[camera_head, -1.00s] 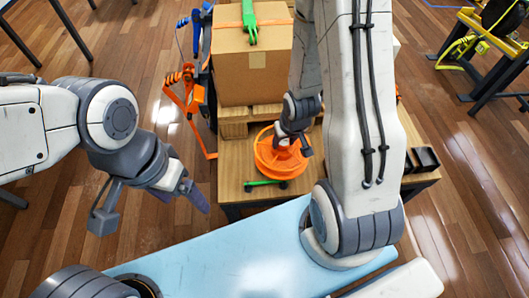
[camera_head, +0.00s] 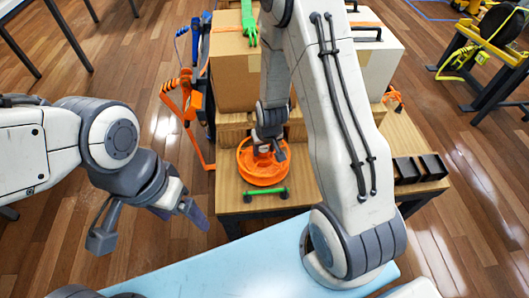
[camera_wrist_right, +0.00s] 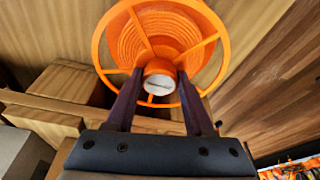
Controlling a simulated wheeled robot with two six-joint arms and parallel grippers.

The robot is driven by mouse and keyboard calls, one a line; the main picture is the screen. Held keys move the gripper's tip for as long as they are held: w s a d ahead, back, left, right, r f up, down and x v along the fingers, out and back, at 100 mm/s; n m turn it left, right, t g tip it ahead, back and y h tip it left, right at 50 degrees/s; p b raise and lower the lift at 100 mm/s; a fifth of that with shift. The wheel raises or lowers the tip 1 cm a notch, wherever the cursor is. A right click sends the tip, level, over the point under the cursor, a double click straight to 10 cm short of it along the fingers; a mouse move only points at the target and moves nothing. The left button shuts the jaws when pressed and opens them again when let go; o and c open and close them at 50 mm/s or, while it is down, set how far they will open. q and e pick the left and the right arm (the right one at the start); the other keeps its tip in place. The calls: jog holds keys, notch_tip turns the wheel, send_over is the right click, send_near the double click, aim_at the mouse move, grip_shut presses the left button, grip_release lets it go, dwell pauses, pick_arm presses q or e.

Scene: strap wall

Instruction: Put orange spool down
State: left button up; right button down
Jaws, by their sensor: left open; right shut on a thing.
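The orange spool (camera_head: 249,176) is at the front left of the wooden table (camera_head: 330,195), just behind a small green bar-shaped item (camera_head: 265,194). My right gripper (camera_head: 268,148) points down over the spool. In the right wrist view, its two dark fingers (camera_wrist_right: 161,82) are shut on the pale central hub of the spool (camera_wrist_right: 122,45), one on each side. I cannot tell whether the underside of the spool touches the table. My left gripper (camera_head: 150,226) is open and empty, out to the left and away from the table.
A cardboard box (camera_head: 238,80) stands on wooden blocks behind the spool, with a pale box (camera_head: 375,65) to its right. Black open bins (camera_head: 420,168) sit at the table's right edge. Orange straps (camera_head: 187,110) hang at the left. Bare tabletop lies right of the spool, partly behind my right arm.

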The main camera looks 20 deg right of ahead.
jog(key=shift+f, duration=0.95)
jog(key=shift+f, duration=0.1)
jog(key=shift+c, duration=1.4)
grip_release()
